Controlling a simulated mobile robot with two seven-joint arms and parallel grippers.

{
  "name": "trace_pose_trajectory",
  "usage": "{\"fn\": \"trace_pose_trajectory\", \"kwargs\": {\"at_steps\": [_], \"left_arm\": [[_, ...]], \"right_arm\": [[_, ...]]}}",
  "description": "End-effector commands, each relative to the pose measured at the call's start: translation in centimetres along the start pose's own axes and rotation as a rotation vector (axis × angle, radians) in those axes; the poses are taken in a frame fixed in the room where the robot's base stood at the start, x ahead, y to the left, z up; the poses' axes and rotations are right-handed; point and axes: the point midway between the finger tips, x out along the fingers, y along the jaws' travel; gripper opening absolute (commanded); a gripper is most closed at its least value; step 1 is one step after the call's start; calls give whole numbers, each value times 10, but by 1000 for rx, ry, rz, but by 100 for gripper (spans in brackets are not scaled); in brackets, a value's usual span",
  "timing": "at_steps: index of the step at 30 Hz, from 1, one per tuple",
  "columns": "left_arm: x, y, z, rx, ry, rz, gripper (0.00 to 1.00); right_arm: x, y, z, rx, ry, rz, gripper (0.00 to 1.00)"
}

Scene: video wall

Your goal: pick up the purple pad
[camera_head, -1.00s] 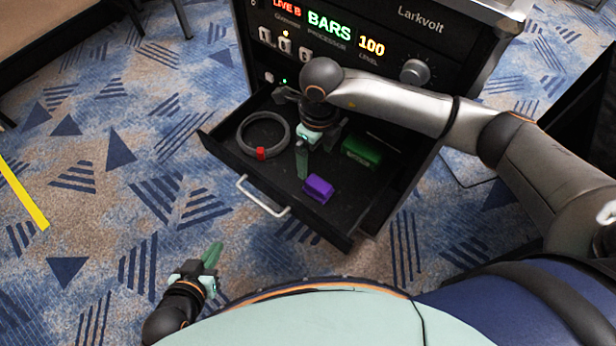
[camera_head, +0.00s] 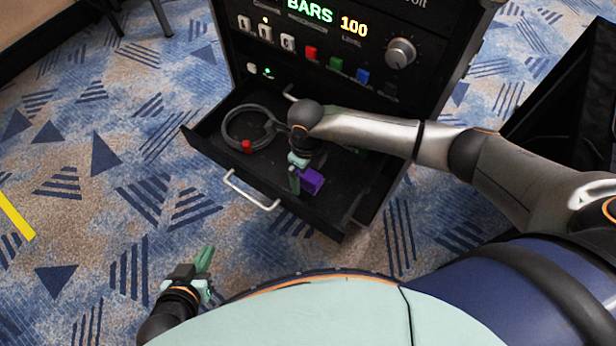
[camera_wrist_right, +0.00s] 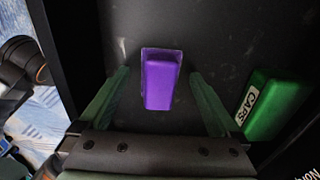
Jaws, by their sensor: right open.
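The purple pad (camera_head: 312,181) lies on the floor of the open black drawer (camera_head: 262,178). In the right wrist view the purple pad (camera_wrist_right: 160,80) sits between and ahead of the two green fingers, touching neither as far as I can see. My right gripper (camera_head: 297,180) is inside the drawer just left of the pad in the head view; in its wrist view the right gripper (camera_wrist_right: 160,98) is open and empty. My left gripper (camera_head: 205,260) hangs low over the carpet, outside the drawer, its fingers looking close together; I cannot tell if they are shut.
A green block labelled CAPS (camera_wrist_right: 272,105) lies right of the pad, mostly hidden by my arm in the head view. A cable coil with a red tag (camera_head: 247,146) lies at the drawer's left. The rack panel (camera_head: 330,50) rises behind; the drawer handle (camera_head: 250,190) is in front.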

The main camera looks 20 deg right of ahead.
Motion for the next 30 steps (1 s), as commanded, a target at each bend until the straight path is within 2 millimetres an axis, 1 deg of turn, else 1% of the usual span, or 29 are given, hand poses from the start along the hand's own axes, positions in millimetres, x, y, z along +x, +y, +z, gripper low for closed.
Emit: {"fn": "trace_pose_trajectory", "kwargs": {"at_steps": [1, 7, 30], "left_arm": [[0, 0, 2, 0, -3, -1, 0], [-1, 0, 4, -1, -8, -1, 0], [0, -1, -3, 1, 7, -2, 0]], "right_arm": [[3, 0, 0, -1, 0, 0, 98], [2, 0, 0, -1, -1, -1, 96], [2, 0, 0, -1, -1, -1, 10]]}}
